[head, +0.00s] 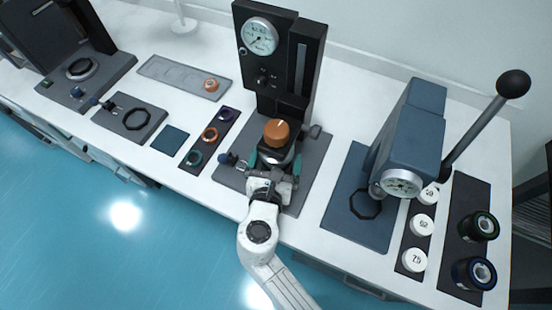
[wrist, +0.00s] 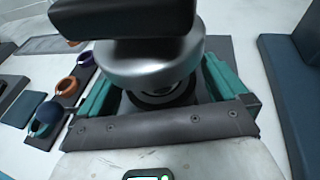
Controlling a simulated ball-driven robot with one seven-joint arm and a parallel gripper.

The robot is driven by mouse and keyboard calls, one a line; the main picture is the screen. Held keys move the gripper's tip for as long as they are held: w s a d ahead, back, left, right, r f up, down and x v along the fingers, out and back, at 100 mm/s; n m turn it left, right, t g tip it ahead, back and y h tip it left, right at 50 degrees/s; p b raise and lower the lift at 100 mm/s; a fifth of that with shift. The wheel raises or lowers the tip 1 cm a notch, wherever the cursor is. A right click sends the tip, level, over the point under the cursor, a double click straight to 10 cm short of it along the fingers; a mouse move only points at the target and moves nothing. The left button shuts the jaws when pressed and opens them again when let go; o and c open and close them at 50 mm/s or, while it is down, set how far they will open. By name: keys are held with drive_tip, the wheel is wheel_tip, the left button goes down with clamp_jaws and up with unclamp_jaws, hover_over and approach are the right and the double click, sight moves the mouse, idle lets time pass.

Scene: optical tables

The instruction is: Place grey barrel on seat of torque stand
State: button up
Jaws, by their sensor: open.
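The torque stand (head: 300,70) is a tall black column with a round dial, on a dark grey base. A silver-grey barrel (wrist: 150,65) with a black upper part stands upright low in front of the column, and an orange cap (head: 277,132) shows above it. Under the barrel is a dark round part; whether it is the seat and whether the barrel is fully down on it is hidden. My gripper (head: 273,162) is open, with teal fingers on both sides of the barrel. In the wrist view my gripper (wrist: 160,85) shows gaps beside the barrel.
A blue press (head: 405,135) with a long lever stands to the right, beside numbered white pieces (head: 421,225) and dark cylinders (head: 478,226). To the left lie a strip of coloured rings (head: 210,134), a blue square pad (head: 170,140) and a grey tray (head: 180,76).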

drive_tip(key=shift+r, duration=0.2)
drive_tip(key=d+v, duration=0.1)
drive_tip(key=v, duration=1.1)
drive_tip(key=shift+a+b, duration=0.35)
drive_tip(key=shift+a, duration=0.05)
idle(0.6)
